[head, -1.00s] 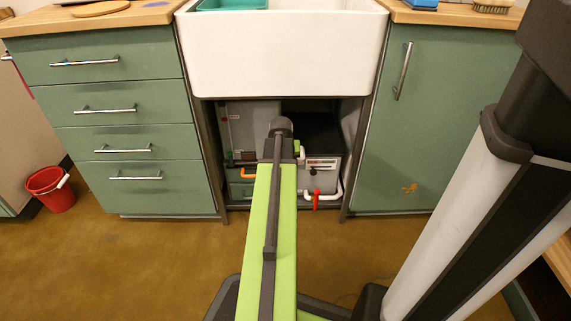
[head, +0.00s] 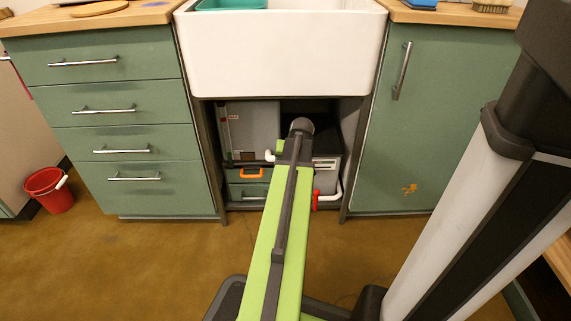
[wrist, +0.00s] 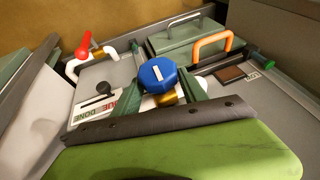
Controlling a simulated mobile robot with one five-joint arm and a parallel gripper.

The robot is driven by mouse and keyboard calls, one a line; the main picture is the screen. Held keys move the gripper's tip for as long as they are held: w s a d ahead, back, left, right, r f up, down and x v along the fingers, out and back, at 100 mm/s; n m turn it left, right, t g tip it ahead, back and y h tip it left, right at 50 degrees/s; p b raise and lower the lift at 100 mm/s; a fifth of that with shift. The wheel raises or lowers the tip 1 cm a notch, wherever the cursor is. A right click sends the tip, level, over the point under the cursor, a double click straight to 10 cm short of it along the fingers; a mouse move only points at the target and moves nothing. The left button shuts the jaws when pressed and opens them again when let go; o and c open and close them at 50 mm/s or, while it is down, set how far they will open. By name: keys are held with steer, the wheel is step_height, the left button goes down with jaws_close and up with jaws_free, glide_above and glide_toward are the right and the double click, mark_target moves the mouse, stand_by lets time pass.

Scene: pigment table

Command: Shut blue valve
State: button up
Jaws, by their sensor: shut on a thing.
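The blue valve (wrist: 158,78) shows in the wrist view as a many-sided knob with a short white bar on its face, on a brass stem. My gripper (wrist: 160,86) is shut on it, with one green finger on each side. In the head view my arm's end (head: 300,127) reaches into the opening under the sink and hides the blue valve.
A red valve handle (wrist: 85,46) sits on a white pipe nearby. A green box (wrist: 180,38) and an orange handle (wrist: 213,46) are close to the knob. Cabinet walls flank the opening, and the white sink (head: 280,55) hangs above. A red bucket (head: 48,190) stands far left.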

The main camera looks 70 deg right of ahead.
steer(key=o, duration=1.3)
steer(key=shift+o, duration=0.2)
steer(key=p+v, duration=1.5)
steer(key=v, duration=0.2)
steer(key=shift+r+p, duration=0.2)
steer(key=shift+p, duration=0.2)
